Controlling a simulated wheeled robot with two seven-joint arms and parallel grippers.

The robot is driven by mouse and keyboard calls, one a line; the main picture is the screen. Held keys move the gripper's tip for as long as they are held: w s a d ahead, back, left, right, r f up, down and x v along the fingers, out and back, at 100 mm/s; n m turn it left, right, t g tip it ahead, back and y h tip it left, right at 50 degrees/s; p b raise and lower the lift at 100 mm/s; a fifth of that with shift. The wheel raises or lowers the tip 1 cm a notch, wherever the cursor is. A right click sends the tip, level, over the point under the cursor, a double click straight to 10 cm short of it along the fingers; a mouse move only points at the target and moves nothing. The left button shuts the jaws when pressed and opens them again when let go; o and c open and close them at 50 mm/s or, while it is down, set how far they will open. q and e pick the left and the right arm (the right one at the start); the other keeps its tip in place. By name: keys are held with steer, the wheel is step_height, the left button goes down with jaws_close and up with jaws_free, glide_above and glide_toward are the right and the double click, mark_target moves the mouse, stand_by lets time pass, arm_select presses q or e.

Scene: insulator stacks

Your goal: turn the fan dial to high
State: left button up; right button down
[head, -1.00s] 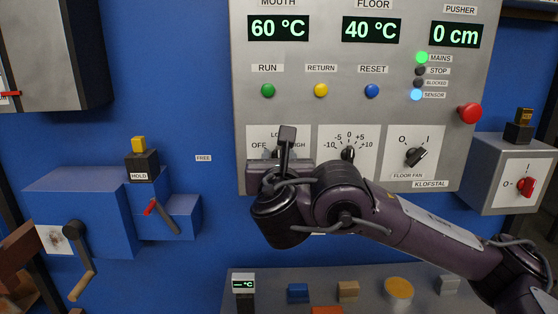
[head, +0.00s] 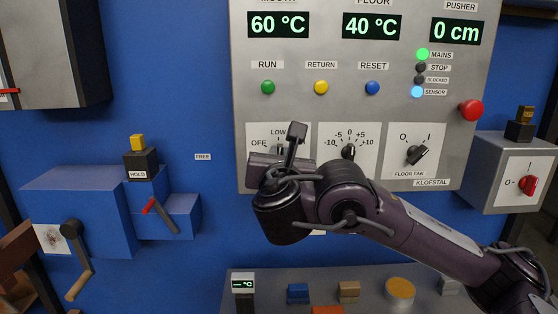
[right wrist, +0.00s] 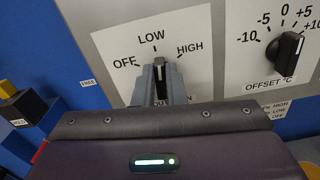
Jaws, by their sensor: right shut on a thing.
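The fan dial is a dark pointer knob on a white plate marked OFF, LOW and HIGH, on the left of the control panel (head: 340,185). In the right wrist view the dial (right wrist: 159,66) points up at about LOW. My right gripper (right wrist: 162,84) is shut on the dial, and its fingers hide the dial's lower part and most of the label under it. In the head view the right gripper (head: 294,142) tilts to the right and covers the HIGH mark; the dial (head: 281,150) shows just left of it. My left gripper is not in view.
The offset dial (head: 348,151) sits close to the right, with the FLOOR FAN switch (head: 417,154) beyond it. Green, yellow and blue buttons (head: 321,87) lie above. A red knob (head: 472,110) is at the panel's right edge. A ledge (head: 270,278) with small blocks lies below.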

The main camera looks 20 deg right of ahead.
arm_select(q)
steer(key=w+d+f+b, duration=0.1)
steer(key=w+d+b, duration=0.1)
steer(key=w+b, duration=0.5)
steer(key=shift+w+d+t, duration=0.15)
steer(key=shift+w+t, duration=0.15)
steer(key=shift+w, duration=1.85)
arm_select(e)
steer(key=shift+s+d+f+m, duration=0.1)
steer(key=shift+d+f+m, duration=0.05)
steer(key=shift+m, duration=1.6)
steer(key=shift+w+d+f+m, duration=0.1)
steer(key=shift+m, duration=1.7)
steer(key=shift+s+d+f+m, duration=0.1)
steer(key=shift+d+f+m, duration=0.05)
steer(key=shift+m, duration=1.6)
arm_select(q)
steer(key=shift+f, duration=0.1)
arm_select(e)
steer(key=c, duration=1.5)
jaws_free()
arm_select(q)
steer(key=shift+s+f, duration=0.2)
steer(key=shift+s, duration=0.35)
arm_select(e)
steer(key=v, duration=0.8)
steer(key=shift+r, duration=0.1)
